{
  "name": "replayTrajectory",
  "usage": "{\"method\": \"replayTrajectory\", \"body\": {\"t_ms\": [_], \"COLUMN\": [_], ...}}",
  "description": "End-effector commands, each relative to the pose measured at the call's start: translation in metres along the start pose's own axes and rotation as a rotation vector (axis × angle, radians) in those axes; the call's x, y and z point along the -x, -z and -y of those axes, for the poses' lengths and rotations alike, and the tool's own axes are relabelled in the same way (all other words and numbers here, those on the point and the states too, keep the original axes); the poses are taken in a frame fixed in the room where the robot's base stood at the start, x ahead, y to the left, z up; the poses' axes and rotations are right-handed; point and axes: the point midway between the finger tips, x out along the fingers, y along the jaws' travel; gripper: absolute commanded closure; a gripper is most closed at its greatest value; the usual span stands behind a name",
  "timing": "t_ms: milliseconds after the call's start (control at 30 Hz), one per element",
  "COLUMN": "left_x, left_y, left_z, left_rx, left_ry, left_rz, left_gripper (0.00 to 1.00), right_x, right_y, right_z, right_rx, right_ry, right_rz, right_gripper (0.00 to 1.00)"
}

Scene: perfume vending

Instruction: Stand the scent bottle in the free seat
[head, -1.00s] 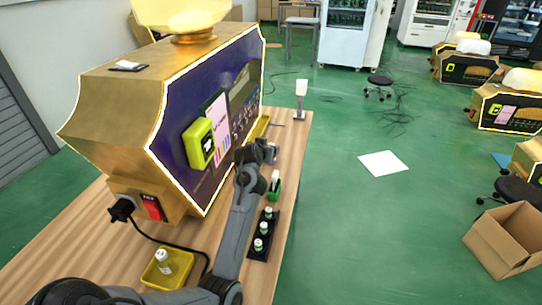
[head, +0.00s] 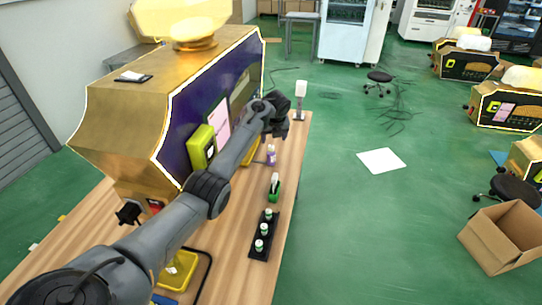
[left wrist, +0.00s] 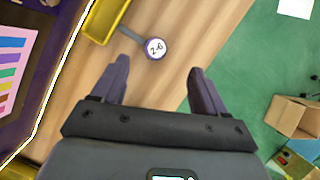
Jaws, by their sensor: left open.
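My left gripper (head: 282,127) is over the table beside the gold machine, and it shows open and empty in the left wrist view (left wrist: 158,85). Ahead of its fingers lies a round purple-rimmed white disc marked "2-6" (left wrist: 155,48), apart from them. A small purple bottle (head: 271,155) stands below the gripper in the head view; I cannot tell if it is the same thing. A black rack (head: 252,254) holds small white bottles with green (head: 263,229). I cannot make out a free seat. My right gripper is out of view.
The gold machine (head: 130,110) fills the left of the wooden table (head: 225,238). A yellow tray (head: 190,262) is at the front, partly behind my arm; another yellow tray (left wrist: 100,22) is by the machine. A white-headed stand (head: 300,90) is at the far end.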

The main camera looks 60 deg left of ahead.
Motion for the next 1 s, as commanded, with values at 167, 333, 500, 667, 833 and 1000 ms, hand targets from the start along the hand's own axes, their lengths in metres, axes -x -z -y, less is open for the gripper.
{"method": "replayTrajectory", "body": {"t_ms": [167,333,500,667,833,1000], "left_x": [-0.026,-0.046,-0.054,-0.065,-0.089,-0.1], "left_y": [0.001,0.001,0.0,0.001,0.002,0.002], "left_z": [-0.005,-0.004,-0.005,-0.005,-0.006,-0.005], "left_rx": [-0.034,-0.03,-0.029,-0.028,-0.026,-0.027], "left_ry": [-0.017,-0.013,-0.013,-0.012,-0.011,-0.009], "left_rz": [-0.008,-0.008,-0.005,-0.007,-0.007,-0.005], "left_gripper": [0.27,0.27,0.27,0.27,0.27,0.27], "right_x": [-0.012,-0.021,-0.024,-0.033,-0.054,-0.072], "right_y": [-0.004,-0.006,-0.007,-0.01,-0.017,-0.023], "right_z": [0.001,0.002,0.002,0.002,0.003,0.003], "right_rx": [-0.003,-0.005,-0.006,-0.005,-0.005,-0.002], "right_ry": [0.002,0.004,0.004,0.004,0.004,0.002], "right_rz": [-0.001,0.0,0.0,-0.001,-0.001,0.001], "right_gripper": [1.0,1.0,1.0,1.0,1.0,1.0]}}
